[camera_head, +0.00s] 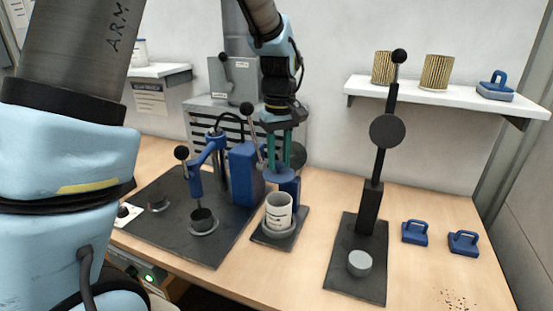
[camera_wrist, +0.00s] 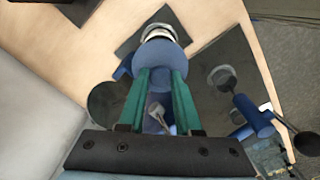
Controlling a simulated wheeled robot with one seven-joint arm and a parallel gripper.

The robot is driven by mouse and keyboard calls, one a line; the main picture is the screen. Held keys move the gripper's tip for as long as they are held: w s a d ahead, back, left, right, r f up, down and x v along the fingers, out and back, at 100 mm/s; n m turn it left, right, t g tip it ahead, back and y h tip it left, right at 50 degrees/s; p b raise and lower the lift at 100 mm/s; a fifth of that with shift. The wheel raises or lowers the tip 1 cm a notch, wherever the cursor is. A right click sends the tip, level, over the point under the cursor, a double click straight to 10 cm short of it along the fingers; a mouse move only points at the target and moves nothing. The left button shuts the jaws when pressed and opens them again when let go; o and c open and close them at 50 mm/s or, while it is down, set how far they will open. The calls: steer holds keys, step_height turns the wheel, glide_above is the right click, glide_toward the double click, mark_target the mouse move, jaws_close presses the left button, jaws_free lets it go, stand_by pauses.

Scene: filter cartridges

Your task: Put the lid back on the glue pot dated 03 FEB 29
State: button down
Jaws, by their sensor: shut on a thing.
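My gripper (camera_head: 278,162) points down, its green fingers shut on a round blue lid (camera_head: 284,175). In the wrist view the lid (camera_wrist: 162,55) sits at the tips of the gripper (camera_wrist: 160,74). Below it in the head view is a white pot (camera_head: 279,212) with printing on its side, too small to read as a date. The pot's top looks open and it stands upright in a grey ring on a small dark plate. The lid appears above and slightly behind the pot, apart from it. In the wrist view the pot (camera_wrist: 157,32) shows partly behind the lid.
A blue lever press (camera_head: 245,172) on a dark plate stands left of the pot. A black column press (camera_head: 370,205) stands to the right. Two blue handled blocks (camera_head: 415,232) (camera_head: 463,243) lie at the right. A shelf (camera_head: 445,98) holds pleated cartridges above.

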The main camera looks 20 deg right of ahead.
mark_target(279, 173)
steer(key=shift+f+b, duration=2)
steer(key=shift+f, duration=0.4)
steer(key=shift+f+b, duration=0.4)
steer(key=shift+f, duration=0.4)
steer(key=shift+p, duration=0.35)
steer(key=shift+f, duration=0.15)
stand_by(0.5)
steer(key=c, duration=0.5)
jaws_free()
steer(key=shift+o, duration=0.3)
